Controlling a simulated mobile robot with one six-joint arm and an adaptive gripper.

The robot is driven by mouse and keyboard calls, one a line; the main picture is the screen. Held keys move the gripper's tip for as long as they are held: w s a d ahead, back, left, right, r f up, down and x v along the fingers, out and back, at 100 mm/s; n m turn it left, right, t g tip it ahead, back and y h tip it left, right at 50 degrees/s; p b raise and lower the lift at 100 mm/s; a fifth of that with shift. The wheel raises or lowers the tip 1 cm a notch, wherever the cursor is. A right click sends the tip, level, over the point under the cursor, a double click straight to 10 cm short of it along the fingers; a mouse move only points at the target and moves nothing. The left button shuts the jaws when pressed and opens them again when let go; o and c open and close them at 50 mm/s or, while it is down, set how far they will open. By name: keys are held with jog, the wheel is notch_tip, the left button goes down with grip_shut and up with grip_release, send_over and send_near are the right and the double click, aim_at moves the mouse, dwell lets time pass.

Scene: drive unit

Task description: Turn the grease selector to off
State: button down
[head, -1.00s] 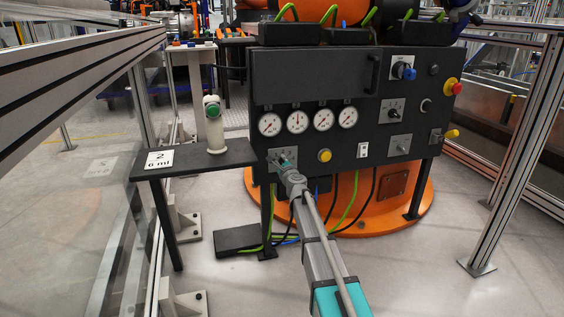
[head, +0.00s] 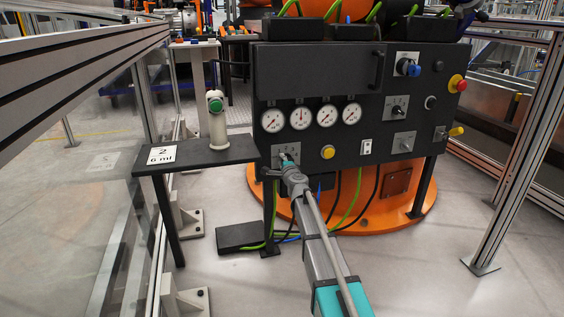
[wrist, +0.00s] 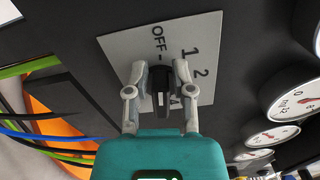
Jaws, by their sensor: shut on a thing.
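The grease selector is a black knob (wrist: 160,86) on a grey plate (wrist: 124,45) in the wrist view. The plate reads OFF, 1, 2 and a partly covered mark. A white line on the knob shows on the side towards my gripper's body; the setting it points to is not clear. My gripper (wrist: 161,70) is shut on the knob, one finger on each side. In the head view, my gripper (head: 287,160) reaches the selector plate (head: 292,150) at the lower left of the black panel (head: 310,85), covering most of the knob.
Several gauges (head: 326,115) sit above the selector, and a yellow button (head: 328,152) is to its right. A black shelf (head: 215,155) with a white post and green button (head: 216,105) stands to the left. Green and blue cables (wrist: 45,116) hang below the panel.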

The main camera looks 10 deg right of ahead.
jog(key=shift+w+d, duration=0.15)
jog(key=shift+d, duration=0.35)
jog(key=c, duration=0.7)
grip_release()
jog(key=shift+o, duration=0.5)
jog(key=shift+a, duration=0.2)
jog(key=s+d, duration=0.1)
jog(key=s, duration=1.1)
jog(key=shift+d, duration=0.25)
jog(key=shift+o, duration=0.3)
